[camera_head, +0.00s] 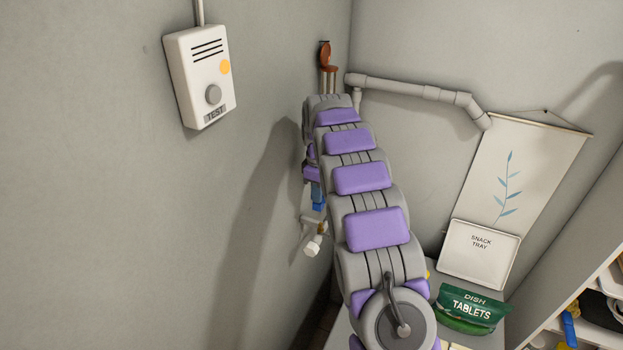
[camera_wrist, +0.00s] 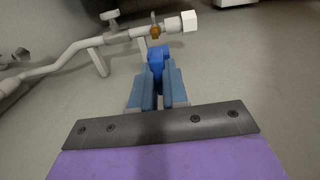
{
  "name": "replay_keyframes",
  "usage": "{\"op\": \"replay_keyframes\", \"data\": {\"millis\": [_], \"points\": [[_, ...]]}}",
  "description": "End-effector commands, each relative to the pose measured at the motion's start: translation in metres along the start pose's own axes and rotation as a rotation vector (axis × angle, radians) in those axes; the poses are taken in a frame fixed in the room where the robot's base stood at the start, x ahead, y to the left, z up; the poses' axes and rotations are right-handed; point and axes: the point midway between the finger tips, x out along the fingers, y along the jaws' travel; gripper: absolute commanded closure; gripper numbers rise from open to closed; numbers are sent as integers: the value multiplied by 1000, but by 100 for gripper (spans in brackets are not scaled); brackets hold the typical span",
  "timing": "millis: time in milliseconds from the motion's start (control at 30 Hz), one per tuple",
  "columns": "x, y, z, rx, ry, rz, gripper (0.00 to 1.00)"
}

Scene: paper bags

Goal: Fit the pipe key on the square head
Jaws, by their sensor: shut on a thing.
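The blue pipe key (camera_wrist: 158,56) is held between the fingers of my gripper (camera_wrist: 160,76), which is shut on it. The key points away from the wrist toward a small brass head (camera_wrist: 155,31), which I take as the square head, on a grey pipe fitting. In the wrist view the key's far end appears just below the brass head. I cannot tell whether they touch. In the head view a blue part (camera_head: 318,197) shows beside my arm, just above the brass head (camera_head: 322,227). Most of my gripper is hidden there.
The grey pipe (camera_wrist: 85,44) runs along the wall, with a white end cap (camera_wrist: 189,21) right of the brass head and a grey handle (camera_wrist: 109,15) to its left. In the head view, a white test box (camera_head: 199,80) hangs at left and a dish tablets bag (camera_head: 470,308) stands lower right.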

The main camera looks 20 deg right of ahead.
Motion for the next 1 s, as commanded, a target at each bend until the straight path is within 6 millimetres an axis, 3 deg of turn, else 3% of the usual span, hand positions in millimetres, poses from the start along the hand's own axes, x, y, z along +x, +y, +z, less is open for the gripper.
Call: {"op": "replay_keyframes", "data": {"millis": [567,1000], "points": [[5,1,-2,1,-4,-3,100],[43,3,0,1,-4,-7,100]]}}
